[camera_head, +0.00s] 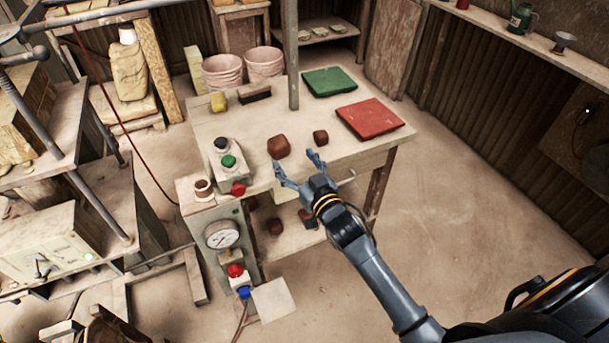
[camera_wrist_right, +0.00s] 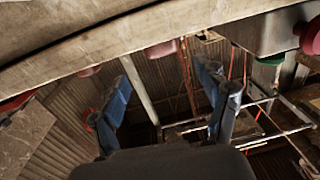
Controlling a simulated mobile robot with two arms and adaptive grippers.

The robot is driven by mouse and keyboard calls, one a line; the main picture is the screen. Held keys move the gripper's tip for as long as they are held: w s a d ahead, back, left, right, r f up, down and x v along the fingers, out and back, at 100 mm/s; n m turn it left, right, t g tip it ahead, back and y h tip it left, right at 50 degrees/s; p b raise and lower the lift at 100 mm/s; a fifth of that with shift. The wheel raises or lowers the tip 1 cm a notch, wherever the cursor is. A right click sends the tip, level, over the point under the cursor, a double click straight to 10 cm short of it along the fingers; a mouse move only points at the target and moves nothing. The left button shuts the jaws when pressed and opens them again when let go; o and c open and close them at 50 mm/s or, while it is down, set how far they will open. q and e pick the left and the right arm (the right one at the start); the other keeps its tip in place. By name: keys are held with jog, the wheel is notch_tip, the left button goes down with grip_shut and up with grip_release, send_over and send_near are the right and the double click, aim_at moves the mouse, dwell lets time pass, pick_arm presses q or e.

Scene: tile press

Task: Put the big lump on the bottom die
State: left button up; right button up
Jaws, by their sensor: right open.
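The big lump (camera_head: 278,146), reddish-brown clay, sits on the wooden table (camera_head: 228,124). A smaller brown lump (camera_head: 321,137) sits to its right. My right gripper (camera_head: 300,165) is open and empty by the table's front edge, just below the two lumps in the head view and apart from them. Its two blue fingers (camera_wrist_right: 165,103) stand wide apart in the right wrist view, with no lump between them. I cannot make out the bottom die for certain in either view. My left gripper is not in view.
A button box (camera_head: 229,172) and a gauge cabinet (camera_head: 222,235) stand left of the gripper. A red tray (camera_head: 369,119) and a green tray (camera_head: 329,82) lie at the table's right. A post (camera_head: 293,55) rises behind. More lumps (camera_head: 275,226) are on the lower shelf.

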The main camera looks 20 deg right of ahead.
jog(key=s, duration=0.5)
jog(key=shift+d, duration=0.2)
jog(key=shift+w, duration=0.1)
